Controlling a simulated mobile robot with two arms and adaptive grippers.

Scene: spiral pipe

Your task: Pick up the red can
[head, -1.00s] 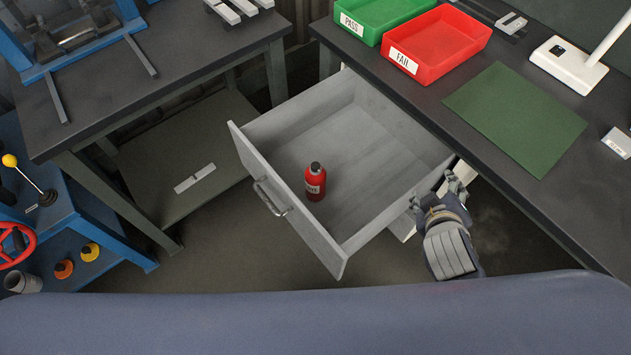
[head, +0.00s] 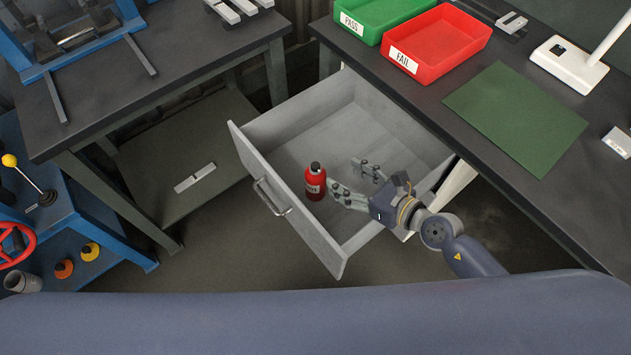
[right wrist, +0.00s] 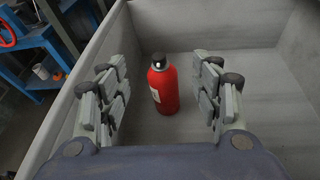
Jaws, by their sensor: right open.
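The red can (head: 315,182) is a small red bottle with a black cap and a pale label. It stands upright in the open grey drawer (head: 357,134), near the drawer's front panel. My right gripper (head: 349,180) is open above the drawer, just to the right of the red can. In the right wrist view the red can (right wrist: 163,88) stands ahead, in the gap between the two open fingers (right wrist: 162,95), and neither finger appears to touch it. My left gripper is in neither view.
Green PASS (head: 378,18) and red FAIL (head: 438,42) trays and a green mat (head: 516,117) are on the dark bench at right. The rest of the drawer floor is bare.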

